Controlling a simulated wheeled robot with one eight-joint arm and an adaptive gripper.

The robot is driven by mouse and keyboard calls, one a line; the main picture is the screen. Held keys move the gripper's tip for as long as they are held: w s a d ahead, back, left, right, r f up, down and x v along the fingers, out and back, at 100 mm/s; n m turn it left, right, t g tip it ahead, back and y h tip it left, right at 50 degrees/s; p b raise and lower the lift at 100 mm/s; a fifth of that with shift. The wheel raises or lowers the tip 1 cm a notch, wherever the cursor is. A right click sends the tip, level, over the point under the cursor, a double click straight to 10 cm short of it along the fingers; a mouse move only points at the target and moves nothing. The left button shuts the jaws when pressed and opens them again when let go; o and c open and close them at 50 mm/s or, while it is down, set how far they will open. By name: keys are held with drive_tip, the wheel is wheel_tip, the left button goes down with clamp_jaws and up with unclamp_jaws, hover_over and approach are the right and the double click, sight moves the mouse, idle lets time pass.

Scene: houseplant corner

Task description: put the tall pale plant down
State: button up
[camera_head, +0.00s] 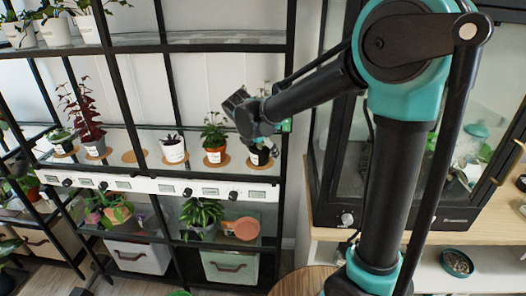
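The tallest plant on the middle shelf (118,141) is a dark red-leaved one (82,108) in a white pot (95,149) at the left, upright on a cork coaster. I cannot make out a plant with pale leaves. My gripper (266,143) is at the shelf's right end, over a small dark pot (260,158) with a white label. The gripper hides most of that pot's plant. I cannot tell whether its fingers touch the pot or are closed.
A bare cork coaster (134,156) lies right of the red plant. A white pot (173,152) and an orange pot (215,156) stand further right. Black shelf posts stand in front. A glass cabinet (345,190) is right of the shelf.

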drive_tip(key=shift+o, duration=0.4)
drive_tip(key=shift+r, duration=0.15)
drive_tip(key=v, duration=1.2)
drive_tip(key=shift+a, duration=0.1)
